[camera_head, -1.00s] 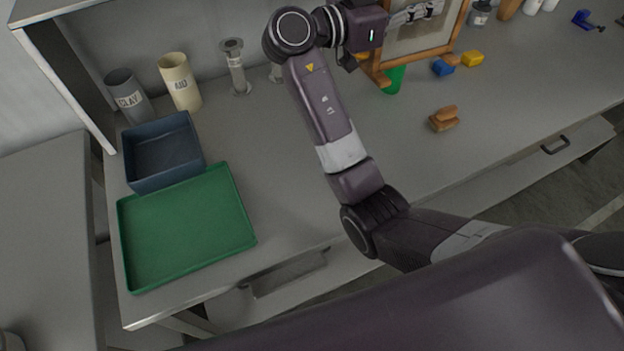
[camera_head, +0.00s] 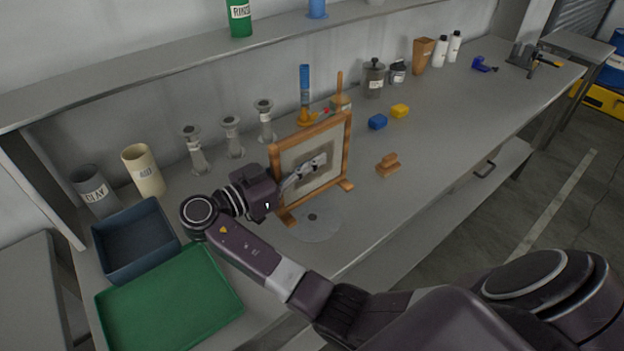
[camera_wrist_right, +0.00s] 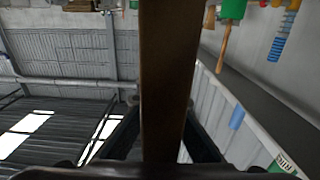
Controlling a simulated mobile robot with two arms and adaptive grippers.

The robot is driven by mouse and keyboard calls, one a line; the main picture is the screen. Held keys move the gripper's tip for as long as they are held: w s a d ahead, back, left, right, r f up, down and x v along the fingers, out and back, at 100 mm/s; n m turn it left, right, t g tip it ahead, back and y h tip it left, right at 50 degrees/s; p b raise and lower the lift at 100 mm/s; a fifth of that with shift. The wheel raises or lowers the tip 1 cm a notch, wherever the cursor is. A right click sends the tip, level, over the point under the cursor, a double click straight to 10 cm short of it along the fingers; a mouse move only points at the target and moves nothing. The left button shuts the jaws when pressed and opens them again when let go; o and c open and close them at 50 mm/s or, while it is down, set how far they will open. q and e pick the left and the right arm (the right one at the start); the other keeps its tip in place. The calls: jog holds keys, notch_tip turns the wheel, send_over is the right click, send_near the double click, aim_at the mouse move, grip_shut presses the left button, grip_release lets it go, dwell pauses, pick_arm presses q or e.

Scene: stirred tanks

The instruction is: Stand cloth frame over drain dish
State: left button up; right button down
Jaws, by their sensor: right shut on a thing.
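The cloth frame (camera_head: 347,150) is a wooden frame on splayed feet with pale cloth inside. It stands upright at mid-bench in the head view. The drain dish (camera_head: 318,230), a flat pale grey disc with a dark centre, lies at the frame's foot, partly hidden under it; I cannot tell whether the feet touch the bench. My right gripper (camera_head: 306,171) reaches the frame from the left and is shut on it. In the right wrist view a wooden bar of the frame (camera_wrist_right: 166,80) stands between the dark fingers. My left gripper is out of view.
A green tray (camera_head: 170,310) and dark blue bin (camera_head: 135,240) are at the left. Grey stands (camera_head: 232,135) line the back. Bench right of the frame is mostly clear.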

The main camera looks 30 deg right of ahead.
aim_at(312, 190)
notch_tip(312, 190, down, 3)
jog(key=shift+f, duration=0.15)
notch_tip(312, 190, down, 4)
jog(key=shift+r+p, duration=0.15)
jog(key=shift+p, duration=0.25)
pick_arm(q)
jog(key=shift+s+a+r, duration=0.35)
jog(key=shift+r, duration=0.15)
pick_arm(e)
jog(key=shift+f+b, duration=0.3)
jog(key=shift+b, duration=0.05)
jog(key=c, duration=2.1)
grip_release()
jog(key=shift+r, duration=0.1)
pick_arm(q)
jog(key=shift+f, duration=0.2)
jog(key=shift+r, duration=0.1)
pick_arm(e)
jog(key=shift+r, duration=0.1)
